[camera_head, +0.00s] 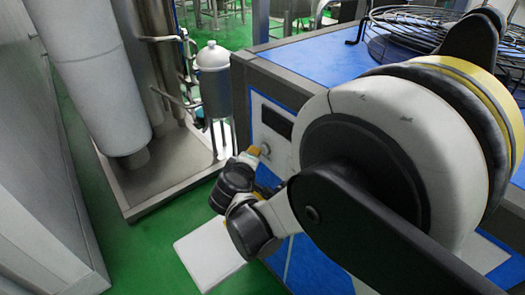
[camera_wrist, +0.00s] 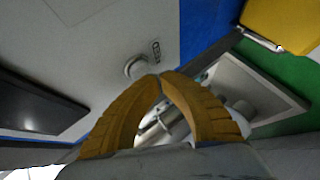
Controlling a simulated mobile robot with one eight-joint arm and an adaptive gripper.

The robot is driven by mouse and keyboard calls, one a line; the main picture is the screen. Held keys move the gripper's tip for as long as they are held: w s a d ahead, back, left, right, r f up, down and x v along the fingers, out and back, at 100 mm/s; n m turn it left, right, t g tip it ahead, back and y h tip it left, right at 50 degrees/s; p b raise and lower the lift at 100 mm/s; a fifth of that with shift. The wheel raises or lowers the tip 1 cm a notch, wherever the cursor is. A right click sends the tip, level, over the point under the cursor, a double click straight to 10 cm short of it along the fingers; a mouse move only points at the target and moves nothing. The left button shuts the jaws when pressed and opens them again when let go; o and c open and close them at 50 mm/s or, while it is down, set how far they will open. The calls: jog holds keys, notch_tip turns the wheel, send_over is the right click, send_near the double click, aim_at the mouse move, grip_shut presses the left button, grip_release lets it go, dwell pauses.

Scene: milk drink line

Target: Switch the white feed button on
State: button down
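A round white button (camera_wrist: 136,67) stands out from a pale grey panel (camera_wrist: 95,65) in the wrist view, with a small dark label beside it. In the head view the button (camera_head: 265,149) shows small on the panel's face, below a dark display. My gripper (camera_wrist: 160,77) has two ribbed orange-yellow fingers whose tips meet, with nothing seen between them. The tips lie just right of and below the button in the wrist view. In the head view my gripper (camera_head: 253,151) is close to the panel at the button. Whether it touches the button I cannot tell.
A dark display (camera_wrist: 40,103) is set in the panel at left. A blue-topped machine (camera_head: 310,60) bears wire coils. A steel stand (camera_head: 160,165) with pipes and a grey canister (camera_head: 213,85) stands to the left. Green floor (camera_head: 150,245) lies open in front, with a white slab (camera_head: 208,255).

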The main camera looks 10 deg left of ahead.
jog(key=shift+w+d, duration=0.35)
dwell(0.6)
jog(key=shift+s+a, duration=0.65)
jog(key=shift+s, duration=0.05)
jog(key=shift+s, duration=0.1)
jog(key=s+a, duration=0.4)
jog(key=shift+s, duration=0.2)
jog(key=shift+d, duration=0.1)
dwell(0.5)
